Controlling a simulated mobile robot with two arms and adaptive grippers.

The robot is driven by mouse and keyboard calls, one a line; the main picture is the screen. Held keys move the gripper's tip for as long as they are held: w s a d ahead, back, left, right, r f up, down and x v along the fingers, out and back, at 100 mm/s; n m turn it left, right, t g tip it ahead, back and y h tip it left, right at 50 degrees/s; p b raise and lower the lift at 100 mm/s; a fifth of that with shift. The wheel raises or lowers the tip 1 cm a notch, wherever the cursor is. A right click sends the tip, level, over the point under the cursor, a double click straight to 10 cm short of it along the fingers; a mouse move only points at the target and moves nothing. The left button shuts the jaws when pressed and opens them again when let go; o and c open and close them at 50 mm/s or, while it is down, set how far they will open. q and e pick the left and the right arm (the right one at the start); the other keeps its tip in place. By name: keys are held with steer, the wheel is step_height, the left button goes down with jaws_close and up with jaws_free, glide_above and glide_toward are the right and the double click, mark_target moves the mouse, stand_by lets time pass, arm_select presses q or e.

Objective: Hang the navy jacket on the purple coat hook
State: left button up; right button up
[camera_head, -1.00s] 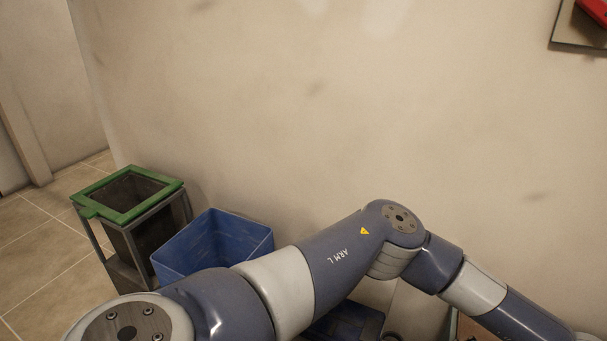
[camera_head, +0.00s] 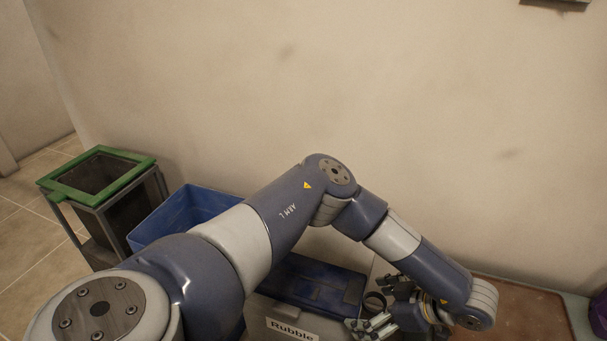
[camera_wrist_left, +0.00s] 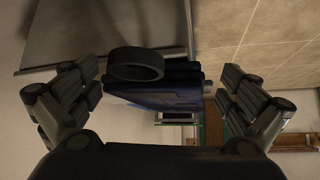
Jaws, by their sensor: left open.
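I cannot make out the navy jacket or the purple coat hook for certain in either view. My left gripper (camera_head: 380,306) is low at the right of centre in the head view, beside a bin with a dark blue lid (camera_head: 318,281). In the left wrist view the left gripper (camera_wrist_left: 160,80) has its fingers wide apart. A black ring (camera_wrist_left: 136,65) and a blue shape (camera_wrist_left: 165,90), probably the lid, show beyond them, with no clear contact. My right gripper is not in view.
A brown surface (camera_head: 520,312) is at the lower right, with a purple thing (camera_head: 598,316) at the edge.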

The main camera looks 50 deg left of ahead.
arm_select(q)
steer(key=shift+f, duration=0.1)
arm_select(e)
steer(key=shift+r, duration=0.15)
arm_select(q)
steer(key=c, duration=1.1)
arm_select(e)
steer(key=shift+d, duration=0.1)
